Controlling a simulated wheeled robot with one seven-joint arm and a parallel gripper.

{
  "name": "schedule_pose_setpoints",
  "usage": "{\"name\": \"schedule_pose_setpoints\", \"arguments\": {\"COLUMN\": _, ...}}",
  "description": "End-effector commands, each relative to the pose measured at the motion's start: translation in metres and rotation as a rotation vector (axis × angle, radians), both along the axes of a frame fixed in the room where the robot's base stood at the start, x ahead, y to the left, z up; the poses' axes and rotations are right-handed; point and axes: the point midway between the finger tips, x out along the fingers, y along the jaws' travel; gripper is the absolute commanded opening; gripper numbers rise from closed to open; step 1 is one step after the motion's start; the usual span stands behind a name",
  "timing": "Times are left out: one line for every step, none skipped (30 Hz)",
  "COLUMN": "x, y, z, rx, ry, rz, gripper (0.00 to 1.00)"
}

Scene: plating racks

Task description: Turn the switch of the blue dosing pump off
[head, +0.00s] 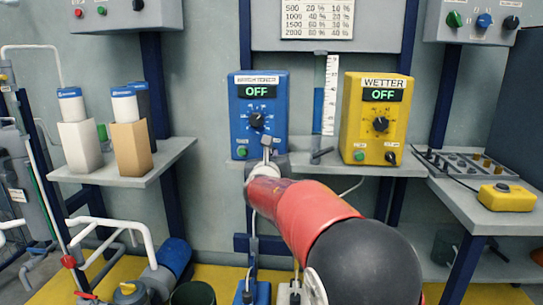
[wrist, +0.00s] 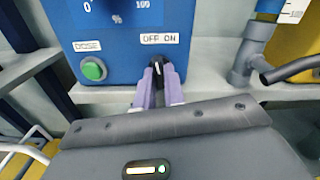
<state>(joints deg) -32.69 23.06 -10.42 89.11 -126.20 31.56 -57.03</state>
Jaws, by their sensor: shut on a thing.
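The blue dosing pump (head: 258,112) stands on the shelf, left of the middle in the head view. Its display reads OFF, and its label seems to say BRIGHTENER. In the wrist view, the blue pump (wrist: 120,55) fills the top. Its small black switch (wrist: 157,67) sits below the OFF ON label. My gripper (wrist: 159,80) has its two pale purple fingers closed on both sides of this switch. In the head view, my gripper (head: 267,148) reaches the pump's lower right corner and hides the switch. The exact angle of the switch is hard to tell.
A yellow pump (head: 375,118) labelled WETTER, also showing OFF, stands to the right on the same shelf. A green DOSE button (wrist: 94,69) is left of the switch. A grey pipe fitting (wrist: 248,62) with a black lever is close on the right.

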Motion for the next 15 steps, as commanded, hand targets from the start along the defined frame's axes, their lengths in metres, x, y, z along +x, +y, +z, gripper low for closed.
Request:
{"name": "schedule_pose_setpoints", "arguments": {"x": -0.0002, "y": 0.0008, "z": 0.0007, "rx": -0.043, "ry": 0.004, "rz": 0.001, "gripper": 0.00}}
{"name": "schedule_pose_setpoints", "arguments": {"x": -0.0002, "y": 0.0008, "z": 0.0005, "rx": -0.069, "ry": 0.005, "rz": 0.002, "gripper": 0.00}}
{"name": "schedule_pose_setpoints", "arguments": {"x": -0.0003, "y": 0.0010, "z": 0.0005, "rx": -0.102, "ry": 0.006, "rz": 0.002, "gripper": 0.00}}
{"name": "schedule_pose_setpoints", "arguments": {"x": -0.0003, "y": 0.0011, "z": 0.0005, "rx": -0.126, "ry": 0.007, "rz": 0.002, "gripper": 0.00}}
{"name": "schedule_pose_setpoints", "arguments": {"x": -0.0003, "y": 0.0012, "z": 0.0005, "rx": -0.150, "ry": 0.008, "rz": 0.002, "gripper": 0.00}}
{"name": "schedule_pose_setpoints", "arguments": {"x": -0.0003, "y": 0.0013, "z": 0.0006, "rx": -0.180, "ry": 0.009, "rz": 0.002, "gripper": 0.00}}
{"name": "schedule_pose_setpoints", "arguments": {"x": -0.0003, "y": 0.0013, "z": 0.0006, "rx": -0.202, "ry": 0.009, "rz": 0.003, "gripper": 0.00}}
{"name": "schedule_pose_setpoints", "arguments": {"x": -0.0002, "y": 0.0012, "z": 0.0007, "rx": -0.223, "ry": 0.009, "rz": 0.002, "gripper": 0.00}}
{"name": "schedule_pose_setpoints", "arguments": {"x": -0.0002, "y": 0.0012, "z": 0.0007, "rx": -0.248, "ry": 0.010, "rz": 0.002, "gripper": 0.00}}
{"name": "schedule_pose_setpoints", "arguments": {"x": -0.0002, "y": 0.0011, "z": 0.0006, "rx": -0.266, "ry": 0.010, "rz": 0.002, "gripper": 0.00}}
{"name": "schedule_pose_setpoints", "arguments": {"x": -0.0002, "y": 0.0010, "z": 0.0006, "rx": -0.282, "ry": 0.011, "rz": 0.002, "gripper": 0.00}}
{"name": "schedule_pose_setpoints", "arguments": {"x": -0.0002, "y": 0.0007, "z": 0.0006, "rx": -0.304, "ry": 0.012, "rz": 0.001, "gripper": 0.00}}
{"name": "schedule_pose_setpoints", "arguments": {"x": -0.0002, "y": 0.0007, "z": 0.0005, "rx": -0.317, "ry": 0.012, "rz": 0.001, "gripper": 0.00}}
{"name": "schedule_pose_setpoints", "arguments": {"x": -0.0002, "y": 0.0007, "z": 0.0004, "rx": -0.331, "ry": 0.013, "rz": 0.001, "gripper": 0.00}}
{"name": "schedule_pose_setpoints", "arguments": {"x": -0.0001, "y": 0.0006, "z": 0.0003, "rx": -0.347, "ry": 0.013, "rz": 0.001, "gripper": 0.00}}
